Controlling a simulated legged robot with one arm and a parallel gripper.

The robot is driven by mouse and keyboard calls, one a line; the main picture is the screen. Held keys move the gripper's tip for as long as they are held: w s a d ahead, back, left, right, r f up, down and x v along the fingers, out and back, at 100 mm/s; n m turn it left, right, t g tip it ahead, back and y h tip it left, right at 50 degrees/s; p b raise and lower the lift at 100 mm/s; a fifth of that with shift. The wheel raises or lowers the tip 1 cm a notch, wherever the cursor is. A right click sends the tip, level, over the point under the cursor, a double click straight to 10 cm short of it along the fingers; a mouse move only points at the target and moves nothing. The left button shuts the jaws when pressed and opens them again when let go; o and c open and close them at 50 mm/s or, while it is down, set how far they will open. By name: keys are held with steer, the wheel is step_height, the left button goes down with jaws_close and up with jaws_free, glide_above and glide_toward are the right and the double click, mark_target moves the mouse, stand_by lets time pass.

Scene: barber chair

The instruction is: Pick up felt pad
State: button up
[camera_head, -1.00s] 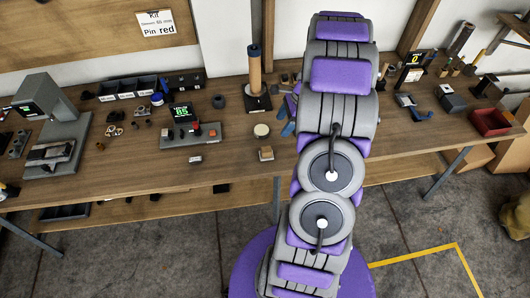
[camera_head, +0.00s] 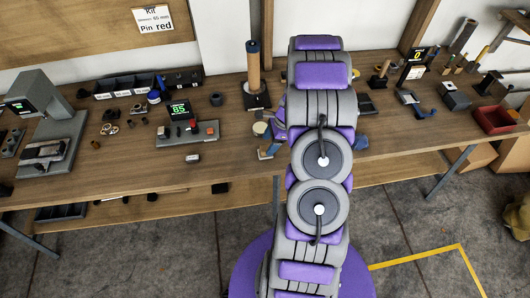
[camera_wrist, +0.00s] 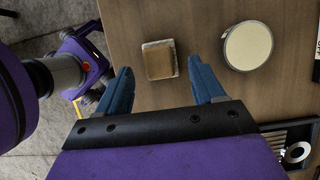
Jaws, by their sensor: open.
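A small brown square block with pale edges, which looks like the felt pad (camera_wrist: 160,61), lies on the wooden bench in the wrist view. My gripper (camera_wrist: 160,72) is open, with its two blue fingers pointing toward the bench. The pad shows in the gap between the fingertips, nearer the right finger, and neither finger visibly touches it. How high the fingertips are above the bench is hard to tell. In the head view the pad (camera_head: 267,154) is near the bench's front edge, partly hidden by my gripper and arm.
A round cream disc with a dark rim (camera_wrist: 248,46) lies right of the pad in the wrist view. A post on a dark base (camera_head: 254,80) stands behind. A grey unit with a green display (camera_head: 188,133) is to the left. Bare bench lies around the pad.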

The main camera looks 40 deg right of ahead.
mark_target(266, 147)
steer(key=b+x, duration=0.1)
steer(key=x, duration=0.3)
steer(key=shift+w, duration=0.1)
steer(key=shift+a+r, duration=0.1)
steer(key=shift+a, duration=0.05)
steer(key=shift+c, duration=0.9)
steer(key=c, duration=0.7)
